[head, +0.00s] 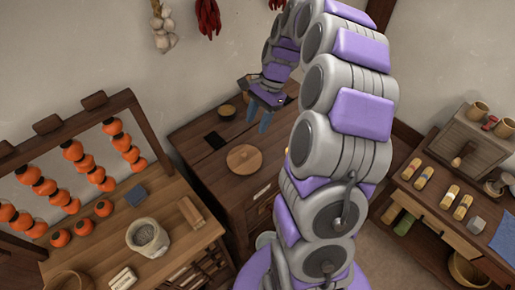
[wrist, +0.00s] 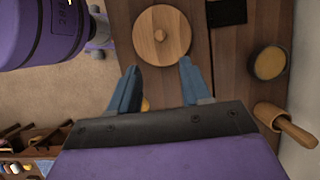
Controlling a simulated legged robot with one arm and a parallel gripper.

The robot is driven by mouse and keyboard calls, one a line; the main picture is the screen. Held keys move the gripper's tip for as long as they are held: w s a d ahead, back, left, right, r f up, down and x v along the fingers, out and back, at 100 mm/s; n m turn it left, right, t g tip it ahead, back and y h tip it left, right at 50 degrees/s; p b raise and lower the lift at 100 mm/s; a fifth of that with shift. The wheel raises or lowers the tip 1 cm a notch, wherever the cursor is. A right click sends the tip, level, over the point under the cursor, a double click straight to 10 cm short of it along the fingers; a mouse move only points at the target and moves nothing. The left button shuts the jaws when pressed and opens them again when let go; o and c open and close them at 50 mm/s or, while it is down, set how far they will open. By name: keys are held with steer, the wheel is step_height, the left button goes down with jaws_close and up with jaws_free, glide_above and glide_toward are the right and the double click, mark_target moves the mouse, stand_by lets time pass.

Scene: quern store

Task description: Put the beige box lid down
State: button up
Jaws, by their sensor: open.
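The beige lid (head: 244,160) is a round, light wooden disc with a small knob at its middle. It lies flat on the dark wooden cabinet top (head: 205,165), knob up. In the wrist view the lid (wrist: 162,50) lies just beyond my fingertips, clear of both. My gripper (head: 260,115) is open and empty, above the cabinet top and behind the lid in the head view. Its two blue fingers stand wide apart in the wrist view (wrist: 157,72). I see no box under the lid.
A dark square (head: 214,140), patch or opening, is beside the lid. A small round bowl (head: 227,112) stands behind it. A wooden scoop (wrist: 286,126) is at right in the wrist view. A bench with orange strings (head: 65,205) stands left, another bench (head: 450,210) right.

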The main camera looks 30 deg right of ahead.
steer(key=s+a+r+n+g+h, duration=0.1)
steer(key=s+a+r+n, duration=0.25)
steer(key=s+a, duration=0.3)
steer(key=s+a+r+n+h, duration=0.1)
steer(key=s+a+r+n, duration=0.2)
steer(key=s+a+n, duration=0.3)
steer(key=s+a+n+h, duration=0.1)
steer(key=s+n, duration=0.2)
steer(key=s, duration=0.5)
steer(key=s+a+f+n+h, duration=0.1)
steer(key=s+a+n, duration=0.1)
steer(key=s, duration=0.6)
steer(key=shift+s+f+n+h, duration=0.3)
steer(key=shift+s+n, duration=0.05)
steer(key=shift+n, duration=0.3)
